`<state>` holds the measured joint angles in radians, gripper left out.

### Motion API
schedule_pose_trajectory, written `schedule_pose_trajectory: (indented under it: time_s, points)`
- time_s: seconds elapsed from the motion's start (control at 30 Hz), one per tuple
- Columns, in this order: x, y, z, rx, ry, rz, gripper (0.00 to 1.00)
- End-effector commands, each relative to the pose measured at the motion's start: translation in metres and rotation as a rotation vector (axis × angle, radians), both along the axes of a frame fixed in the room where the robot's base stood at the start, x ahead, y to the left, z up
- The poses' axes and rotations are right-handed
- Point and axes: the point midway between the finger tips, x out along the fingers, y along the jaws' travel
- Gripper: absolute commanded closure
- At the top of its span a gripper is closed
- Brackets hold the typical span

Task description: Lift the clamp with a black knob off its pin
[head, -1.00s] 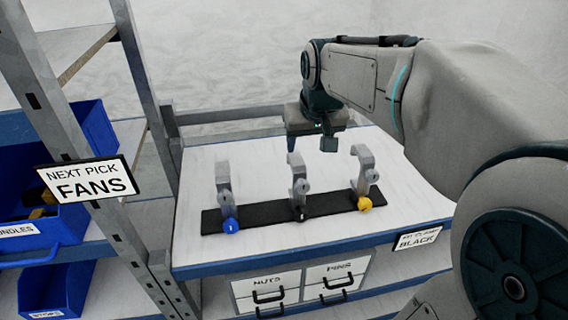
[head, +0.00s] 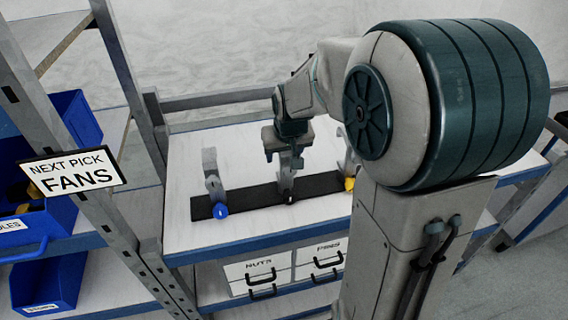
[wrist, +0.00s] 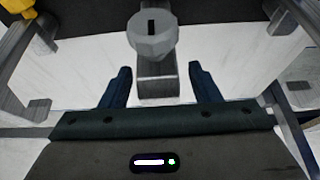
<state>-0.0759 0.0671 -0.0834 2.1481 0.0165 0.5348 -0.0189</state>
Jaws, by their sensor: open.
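The clamp with the black knob (head: 287,182) stands in the middle of a black base strip (head: 245,198) on the white bench. Its knob (head: 291,198) faces the front. My gripper (head: 286,163) is right above this clamp, pointing down, and hides its upper part in the head view. In the wrist view my gripper (wrist: 159,70) is open, with one blue finger on each side of the grey clamp (wrist: 157,88).
A clamp with a blue knob (head: 213,178) stands on the left of the strip. A clamp with a yellow knob (head: 349,184) stands on the right, partly hidden by my arm. Both are close by. A shelf post (head: 125,70) and blue bins (head: 45,275) are at the left.

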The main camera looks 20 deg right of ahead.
Motion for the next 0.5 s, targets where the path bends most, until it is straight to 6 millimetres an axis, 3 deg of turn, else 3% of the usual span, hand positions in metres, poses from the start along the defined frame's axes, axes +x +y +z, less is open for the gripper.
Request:
schedule_pose_trajectory:
  time_s: [0.27,0.47,0.5]
  points:
    - [0.0013,-0.0005,-0.0028,0.0,-0.001,-0.001,0.44]
    - [0.0012,-0.0005,-0.0026,0.0,-0.001,0.0,0.96]
    - [0.0012,-0.0005,-0.0026,0.0,-0.001,0.0,1.0]
